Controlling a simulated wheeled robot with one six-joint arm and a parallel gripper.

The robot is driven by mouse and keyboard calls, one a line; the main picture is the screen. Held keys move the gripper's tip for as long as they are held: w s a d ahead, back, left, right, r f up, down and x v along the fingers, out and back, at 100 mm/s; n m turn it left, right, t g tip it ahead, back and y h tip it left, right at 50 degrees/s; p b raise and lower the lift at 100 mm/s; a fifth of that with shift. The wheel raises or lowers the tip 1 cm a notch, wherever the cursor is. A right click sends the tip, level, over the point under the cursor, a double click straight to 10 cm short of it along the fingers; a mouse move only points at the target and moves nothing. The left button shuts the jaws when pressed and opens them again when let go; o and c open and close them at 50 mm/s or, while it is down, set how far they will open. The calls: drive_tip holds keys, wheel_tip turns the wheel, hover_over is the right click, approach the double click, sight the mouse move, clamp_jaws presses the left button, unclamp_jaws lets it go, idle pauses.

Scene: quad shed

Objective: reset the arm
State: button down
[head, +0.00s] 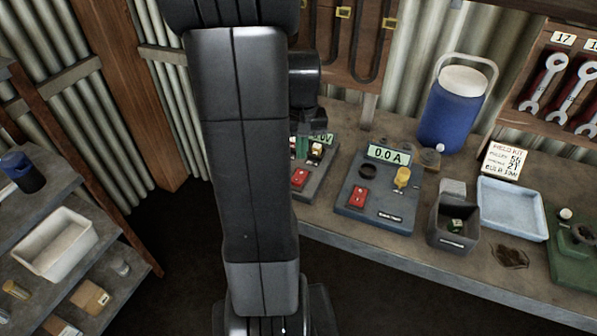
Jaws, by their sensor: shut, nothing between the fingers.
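My arm's dark grey link (245,190) rises through the left-middle of the head view, up to a joint at the top edge. A black wrist part of my arm (304,80) shows just right of the link, in front of the back wall and above the bench.
The bench (400,262) holds a meter box reading 0.0 A (380,200), another box (316,175) partly behind my arm, a dark bin (454,225), a blue tray (512,208) and a blue jug (455,110). Shelves (100,258) stand left; dark floor lies between.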

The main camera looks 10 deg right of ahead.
sight(301, 173)
drive_tip(key=shift+r+p, duration=0.5)
drive_tip(key=shift+r, duration=0.4)
drive_tip(key=shift+f, duration=0.2)
wheel_tip(301, 173, down, 7)
drive_tip(key=b, duration=0.6)
drive_tip(key=shift+r, duration=0.2)
drive_tip(key=shift+r, duration=0.15)
